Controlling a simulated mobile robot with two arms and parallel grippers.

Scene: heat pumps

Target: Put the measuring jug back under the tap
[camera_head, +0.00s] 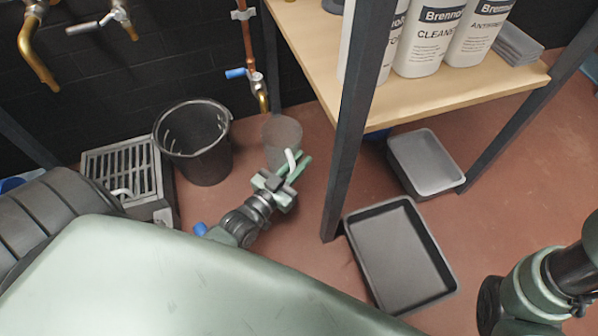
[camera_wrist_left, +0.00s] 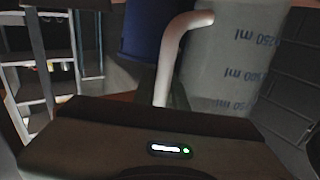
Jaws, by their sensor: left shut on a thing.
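The measuring jug (camera_head: 282,133) is a grey translucent cup with a pale handle (camera_head: 291,161). In the head view it shows just below and to the right of the brass tap with a blue lever (camera_head: 262,97), at the foot of the copper pipe. My left gripper (camera_head: 288,172) is shut on the jug's handle. In the left wrist view the jug (camera_wrist_left: 232,55) shows ml marks, with its pale handle (camera_wrist_left: 178,50) in front. I cannot tell whether the jug's base touches the floor. My right gripper is out of the picture; only its arm shows.
A black bucket (camera_head: 193,150) stands left of the jug, beside a grated drain box (camera_head: 120,172). A dark shelf leg (camera_head: 352,130) rises to the right, under a wooden shelf (camera_head: 330,48) with bottles.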

